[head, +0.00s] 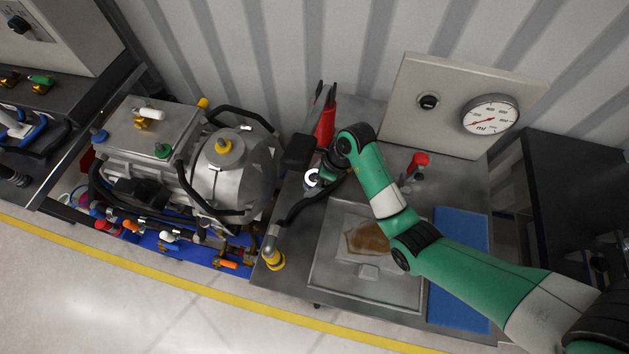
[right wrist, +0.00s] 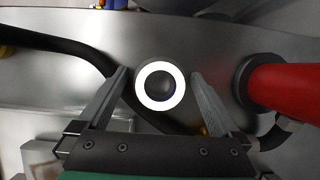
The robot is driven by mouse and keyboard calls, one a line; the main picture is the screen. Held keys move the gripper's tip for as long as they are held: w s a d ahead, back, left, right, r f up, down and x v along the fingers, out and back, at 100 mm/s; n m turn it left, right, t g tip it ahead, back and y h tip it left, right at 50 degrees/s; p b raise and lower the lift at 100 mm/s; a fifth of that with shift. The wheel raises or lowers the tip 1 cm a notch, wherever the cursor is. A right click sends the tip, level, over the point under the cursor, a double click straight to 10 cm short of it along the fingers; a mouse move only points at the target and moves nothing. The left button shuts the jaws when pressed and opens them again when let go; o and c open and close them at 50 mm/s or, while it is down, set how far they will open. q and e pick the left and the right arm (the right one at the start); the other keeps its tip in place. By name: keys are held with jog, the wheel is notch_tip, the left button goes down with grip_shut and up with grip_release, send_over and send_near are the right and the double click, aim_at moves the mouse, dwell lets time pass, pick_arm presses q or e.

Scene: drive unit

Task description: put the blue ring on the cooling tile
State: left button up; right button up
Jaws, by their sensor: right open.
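My right gripper (head: 320,180) is over the left part of the steel bench, its fingers pointing down. In the right wrist view the gripper (right wrist: 160,76) is open, one finger at each side of a bright white ring (right wrist: 139,86) with a dark round centre. A gap shows between the ring and each finger; its height relative to the fingertips is unclear. The white ring also shows in the head view (head: 307,178). No clearly blue ring is visible. A flat blue rectangle (head: 460,260), possibly the cooling tile, lies bare on the bench's right. My left gripper is not in view.
A red cylinder (right wrist: 285,90) stands close right of the gripper in the wrist view. A black hose (head: 298,207) runs beside it. A steel sink-like tray (head: 325,275), a gauge panel (head: 455,90) and a red-knobbed valve (head: 419,160) stand nearby; the drive unit (head: 180,165) is left.

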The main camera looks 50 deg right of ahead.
grip_shut()
dwell(0.4)
jog(key=shift+r, duration=0.15)
jog(key=shift+s+d+r, duration=0.15)
jog(key=shift+s+r, duration=0.05)
jog(key=shift+r, duration=0.05)
jog(key=s+d+r+p, duration=0.6)
jog(key=s+r+p, duration=0.1)
jog(key=s, duration=0.5)
jog(key=shift+d+r, duration=0.15)
jog(key=shift+d, duration=0.05)
